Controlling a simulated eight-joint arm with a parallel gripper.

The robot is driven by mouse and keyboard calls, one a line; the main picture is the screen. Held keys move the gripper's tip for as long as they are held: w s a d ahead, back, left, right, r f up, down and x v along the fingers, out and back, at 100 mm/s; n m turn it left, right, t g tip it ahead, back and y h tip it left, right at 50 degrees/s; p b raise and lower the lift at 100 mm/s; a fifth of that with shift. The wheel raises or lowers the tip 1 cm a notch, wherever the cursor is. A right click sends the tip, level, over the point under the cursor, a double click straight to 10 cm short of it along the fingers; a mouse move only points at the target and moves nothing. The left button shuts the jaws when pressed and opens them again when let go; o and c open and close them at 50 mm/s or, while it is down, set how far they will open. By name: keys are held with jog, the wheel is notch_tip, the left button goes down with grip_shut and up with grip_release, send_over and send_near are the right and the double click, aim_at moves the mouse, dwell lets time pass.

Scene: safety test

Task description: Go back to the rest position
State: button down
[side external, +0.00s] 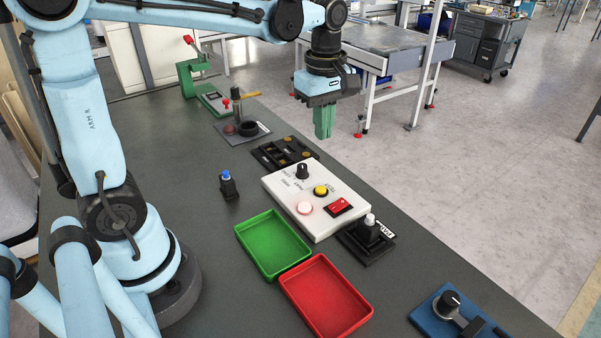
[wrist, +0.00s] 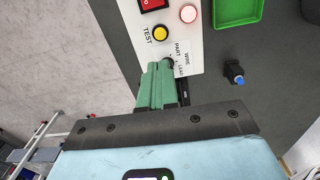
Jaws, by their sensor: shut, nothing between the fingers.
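My gripper (side external: 324,122) has green fingers and hangs pointing down at the far right edge of the bench, above and behind the white control box. Its fingers are shut and empty. In the wrist view the gripper (wrist: 158,68) reaches over the edge of the white control box (wrist: 185,45). The box (side external: 290,195) carries a black knob (side external: 302,171), a yellow button (side external: 320,190), a lit pale button (side external: 305,208) and a red rocker switch (side external: 338,207).
A green tray (side external: 240,236) and a red tray (side external: 291,286) lie in front. A blue-topped part (side external: 228,186) stands left.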

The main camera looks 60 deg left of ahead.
jog(key=s+d+f+m+t, duration=0.2)
jog(key=s+m+t, duration=0.5)
jog(key=m, duration=1)
jog(key=shift+s+f, duration=0.25)
jog(key=shift+s, duration=0.15)
